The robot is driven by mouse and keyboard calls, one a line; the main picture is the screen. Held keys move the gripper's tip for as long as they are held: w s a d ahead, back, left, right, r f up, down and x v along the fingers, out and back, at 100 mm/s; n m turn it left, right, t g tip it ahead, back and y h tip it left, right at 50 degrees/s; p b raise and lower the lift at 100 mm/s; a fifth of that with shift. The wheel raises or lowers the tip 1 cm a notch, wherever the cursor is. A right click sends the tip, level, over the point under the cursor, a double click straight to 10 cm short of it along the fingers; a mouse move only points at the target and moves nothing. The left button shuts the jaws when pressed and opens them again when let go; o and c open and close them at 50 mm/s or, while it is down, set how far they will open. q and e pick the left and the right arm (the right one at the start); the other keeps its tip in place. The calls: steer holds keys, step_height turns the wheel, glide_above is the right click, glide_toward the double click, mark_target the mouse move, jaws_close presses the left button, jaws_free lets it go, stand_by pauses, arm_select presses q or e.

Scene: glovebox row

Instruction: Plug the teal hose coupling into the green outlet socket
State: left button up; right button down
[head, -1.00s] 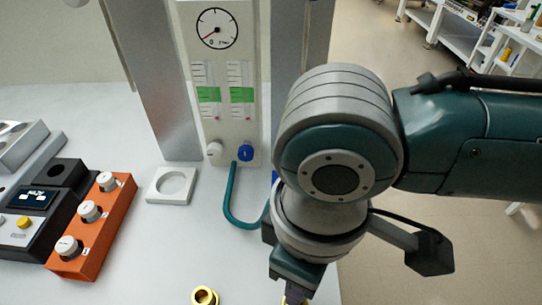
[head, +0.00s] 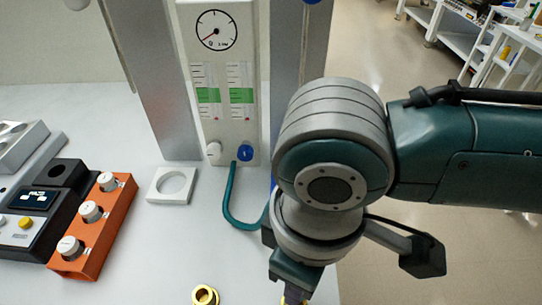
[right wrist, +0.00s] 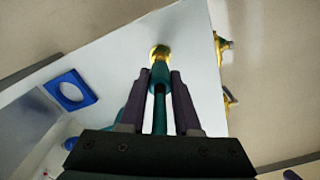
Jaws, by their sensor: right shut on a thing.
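My right gripper (right wrist: 160,76) is shut on the teal hose coupling (right wrist: 161,73); the teal hose runs back between the fingers. A brass piece (right wrist: 160,52) shows at the coupling's far end; I cannot tell whether it is the coupling's tip or a fitting beyond it. In the head view my right gripper (head: 292,299) is at the bottom edge, its fingertips mostly cut off. The teal hose (head: 229,205) hangs from the panel and goes behind my right arm. I cannot make out a green outlet socket in either view. My left gripper is not in view.
A brass ring fitting (head: 204,297) stands on the white bench, left of my gripper. A white block with a round hole (head: 157,196), an orange block with knobs (head: 117,215) and a gauge panel (head: 222,128) stand around. The wrist view shows a blue square ring (right wrist: 52,88).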

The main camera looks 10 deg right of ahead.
steer(key=shift+f+b, duration=0.65)
steer(key=shift+f, duration=0.75)
steer(key=c, duration=0.5)
jaws_free()
steer(key=shift+c, duration=0.2)
step_height(320, 180, up, 10)
steer(key=shift+f+p, duration=0.1)
steer(key=shift+p, duration=0.75)
